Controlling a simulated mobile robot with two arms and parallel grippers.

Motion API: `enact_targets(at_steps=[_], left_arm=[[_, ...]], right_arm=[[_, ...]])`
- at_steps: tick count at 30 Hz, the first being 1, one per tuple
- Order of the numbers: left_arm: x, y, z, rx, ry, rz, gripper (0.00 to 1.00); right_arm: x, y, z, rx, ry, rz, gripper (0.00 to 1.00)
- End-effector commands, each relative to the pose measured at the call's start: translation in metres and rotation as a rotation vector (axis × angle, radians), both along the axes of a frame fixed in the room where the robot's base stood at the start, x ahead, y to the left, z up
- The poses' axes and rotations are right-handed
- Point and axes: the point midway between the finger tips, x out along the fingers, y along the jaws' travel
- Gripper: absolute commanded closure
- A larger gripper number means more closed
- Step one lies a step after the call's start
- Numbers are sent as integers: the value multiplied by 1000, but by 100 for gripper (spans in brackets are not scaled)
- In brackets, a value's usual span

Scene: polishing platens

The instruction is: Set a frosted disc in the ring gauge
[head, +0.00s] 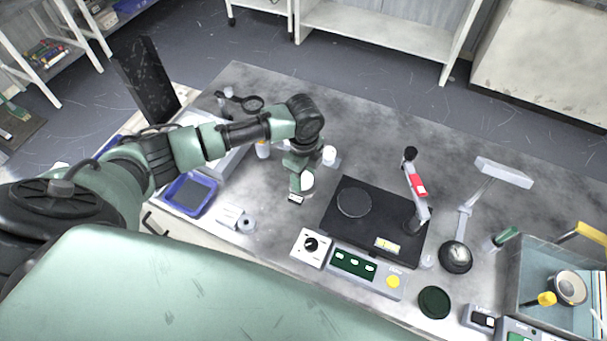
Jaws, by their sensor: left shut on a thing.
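My left gripper (300,188) is low over the table, just left of the black polishing machine. It is shut on a pale, whitish round piece (307,181), which looks like a frosted disc; the gripper partly hides it. A small grey ring with a central hole (246,225) lies at the table's front left, left of and nearer than the gripper. It may be the ring gauge, but it is too small to be sure. The machine has a dark round platen (354,202). My right gripper is not in view.
A blue tray (174,207) stands left, a dial box (311,246) in front of the machine. A lever arm with a red label (417,185) and a lamp (455,255) rise at right. A grey bin (520,270) is far right. Bare table lies behind the machine.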

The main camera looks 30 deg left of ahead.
Motion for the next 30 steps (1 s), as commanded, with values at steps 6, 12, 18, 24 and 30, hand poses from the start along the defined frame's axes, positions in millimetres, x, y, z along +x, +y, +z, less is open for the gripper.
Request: enact_targets(at_steps=[6,12,18,24,30], left_arm=[[0,-1,-3,-1,1,0,96],[0,0,-5,0,0,0,96],[0,0,-5,0,0,0,96],[0,0,-5,0,0,0,96],[0,0,-6,0,0,0,96]], right_arm=[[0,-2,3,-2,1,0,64],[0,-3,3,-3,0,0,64],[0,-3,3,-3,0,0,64],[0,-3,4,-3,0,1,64],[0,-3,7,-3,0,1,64]])
